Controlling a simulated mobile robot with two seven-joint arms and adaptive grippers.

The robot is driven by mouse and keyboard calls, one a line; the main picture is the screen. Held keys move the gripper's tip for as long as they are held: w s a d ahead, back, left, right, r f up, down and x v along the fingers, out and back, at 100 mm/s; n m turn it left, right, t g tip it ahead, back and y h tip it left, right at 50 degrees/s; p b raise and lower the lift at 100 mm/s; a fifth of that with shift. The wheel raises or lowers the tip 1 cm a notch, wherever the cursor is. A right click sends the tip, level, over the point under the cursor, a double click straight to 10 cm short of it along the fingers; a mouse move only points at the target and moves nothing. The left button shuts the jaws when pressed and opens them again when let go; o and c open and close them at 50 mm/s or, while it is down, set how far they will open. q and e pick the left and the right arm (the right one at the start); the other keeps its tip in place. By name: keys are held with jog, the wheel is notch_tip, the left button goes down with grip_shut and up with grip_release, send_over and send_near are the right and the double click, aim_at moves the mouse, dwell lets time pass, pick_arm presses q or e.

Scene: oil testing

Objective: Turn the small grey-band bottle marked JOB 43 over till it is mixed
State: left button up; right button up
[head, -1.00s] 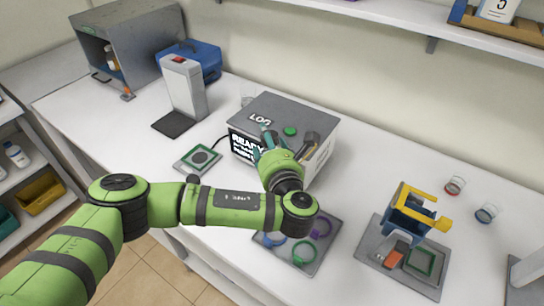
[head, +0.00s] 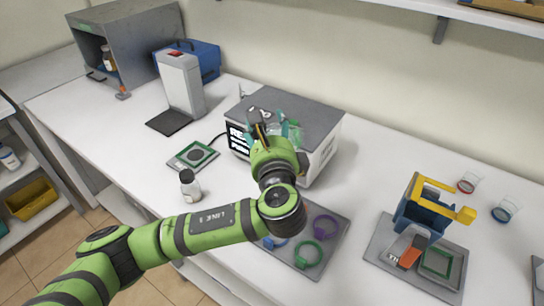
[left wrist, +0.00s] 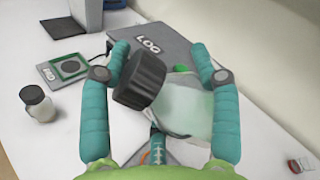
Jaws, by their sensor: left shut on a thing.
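My left gripper (head: 270,130) is raised in front of the grey LOG box. In the left wrist view its teal fingers (left wrist: 168,85) are closed around a small bottle with a black ribbed cap (left wrist: 140,82) and a pale translucent body (left wrist: 188,108). The bottle is tilted, its cap toward the left of that view. In the head view the fingers mostly hide the bottle. I cannot read a job mark or make out a grey band on it. My right gripper is not in view.
A second dark-capped bottle (head: 190,186) stands on the bench; it also shows in the left wrist view (left wrist: 38,106). The LOG box (head: 318,125) is close behind the gripper. A tray with coloured rings (head: 335,240) and a blue-yellow stand (head: 425,215) lie to the right.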

pick_arm(q)
jog(key=shift+n, duration=0.3)
jog(key=shift+d+r, duration=0.1)
jog(key=shift+r, duration=0.05)
jog(key=n+b, duration=0.4)
jog(key=n+t+b, duration=0.1)
jog(key=n+b, duration=0.1)
jog(key=shift+f+b, duration=0.35)
jog(key=shift+f, duration=0.05)
jog(key=shift+r+n, duration=0.2)
jog(key=shift+n, duration=0.1)
jog(key=shift+r, duration=0.2)
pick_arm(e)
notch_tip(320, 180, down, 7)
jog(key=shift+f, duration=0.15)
pick_arm(q)
jog(key=shift+f, duration=0.15)
jog(key=n+b, duration=0.6)
jog(key=b, duration=0.1)
jog(key=shift+f+t, duration=0.3)
jog(key=shift+f, duration=0.05)
jog(key=shift+r+n+y+b, duration=0.3)
jog(key=shift+n+y, duration=0.1)
jog(key=shift+n, duration=0.3)
jog(key=shift+r, duration=0.2)
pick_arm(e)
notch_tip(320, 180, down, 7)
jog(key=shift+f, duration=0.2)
